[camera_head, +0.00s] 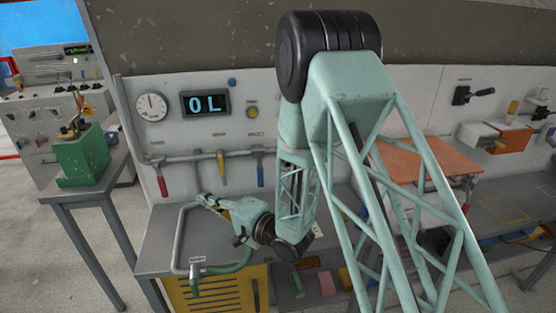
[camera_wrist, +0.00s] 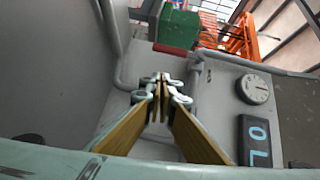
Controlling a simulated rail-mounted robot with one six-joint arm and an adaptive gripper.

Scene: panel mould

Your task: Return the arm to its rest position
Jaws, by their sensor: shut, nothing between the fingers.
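My gripper (camera_head: 212,203) is at the end of my pale green arm, over the left part of the grey workbench (camera_head: 160,232). In the wrist view my gripper (camera_wrist: 164,86) shows its fingers brought together at the tips, with nothing between them. The arm reaches down and to the left from a black-capped joint at the top of the head view. The gripper is near a bent grey pipe (camera_head: 181,225) that rises from the bench's front left.
The wall panel carries a dial gauge (camera_head: 151,107), a display reading "OL" (camera_head: 205,103) and hanging hammers. A green box (camera_head: 82,157) stands on a separate table at left. An orange board (camera_head: 430,158) is at right. A yellow slatted front (camera_head: 215,291) is below the bench.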

